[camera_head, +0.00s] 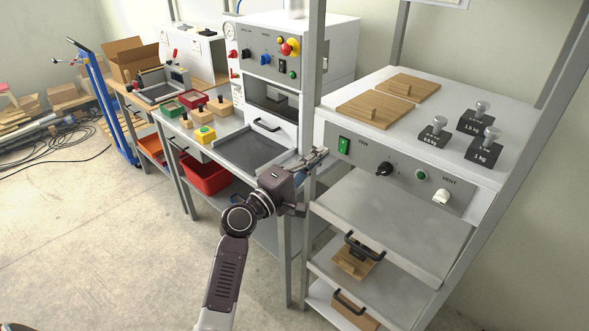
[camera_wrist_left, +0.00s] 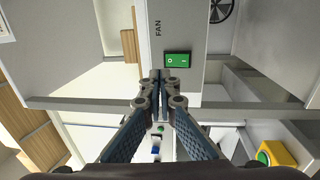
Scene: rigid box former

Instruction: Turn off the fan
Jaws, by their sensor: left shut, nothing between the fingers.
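The fan switch (camera_head: 343,145) is a green rocker at the left end of the grey control panel (camera_head: 405,177), beside the word FAN. In the left wrist view the switch (camera_wrist_left: 178,60) shows next to the FAN label, with white marks on its face. My left gripper (camera_head: 322,153) is shut and empty, just left of and slightly below the switch. In the left wrist view its closed fingertips (camera_wrist_left: 162,75) appear just below the switch's left part. I cannot tell whether they touch the panel. My right gripper is not in view.
A grey frame post (camera_head: 308,110) stands close to my left gripper. Weights (camera_head: 483,146) and wooden boards (camera_head: 375,108) sit on top.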

